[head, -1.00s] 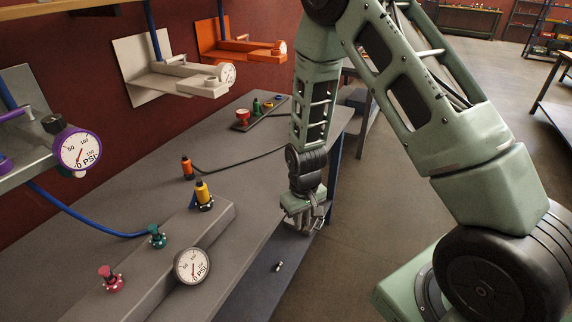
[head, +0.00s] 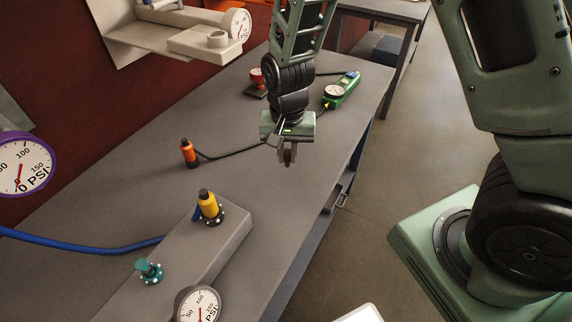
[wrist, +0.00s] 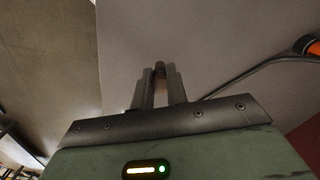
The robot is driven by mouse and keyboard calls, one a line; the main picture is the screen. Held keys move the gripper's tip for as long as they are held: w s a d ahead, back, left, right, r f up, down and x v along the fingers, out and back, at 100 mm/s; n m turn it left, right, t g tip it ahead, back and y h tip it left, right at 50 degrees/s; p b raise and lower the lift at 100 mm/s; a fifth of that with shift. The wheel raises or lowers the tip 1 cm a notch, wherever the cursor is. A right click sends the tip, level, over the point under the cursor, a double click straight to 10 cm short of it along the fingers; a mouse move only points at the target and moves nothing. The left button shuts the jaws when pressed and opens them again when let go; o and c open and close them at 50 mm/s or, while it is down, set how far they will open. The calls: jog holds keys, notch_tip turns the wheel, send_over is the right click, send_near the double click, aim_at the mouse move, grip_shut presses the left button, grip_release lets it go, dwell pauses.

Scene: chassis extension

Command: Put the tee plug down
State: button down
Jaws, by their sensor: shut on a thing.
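My gripper (head: 288,153) points down over the grey workbench (head: 225,125), right of the orange-and-black connector. Its jaws are shut on the tee plug, a small dark brownish piece. In the wrist view the plug (wrist: 159,72) shows between the tips of the two fingers, above the bare grey bench top. Most of it is hidden by the fingers, and in the head view it is too small to make out clearly. I cannot tell whether it touches the bench.
The orange-and-black connector (head: 188,155) has a black cable running behind my gripper. A green gauge device (head: 341,91) and a red-topped item (head: 257,79) stand farther back. A raised grey block holds a yellow fitting (head: 209,207), a teal valve (head: 149,271) and a gauge (head: 199,305). Bench top around my gripper is clear.

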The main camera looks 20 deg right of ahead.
aim_at(287, 166)
jog(key=shift+f, duration=2.35)
jog(key=shift+f, duration=0.5)
jog(key=c, duration=1.4)
grip_release()
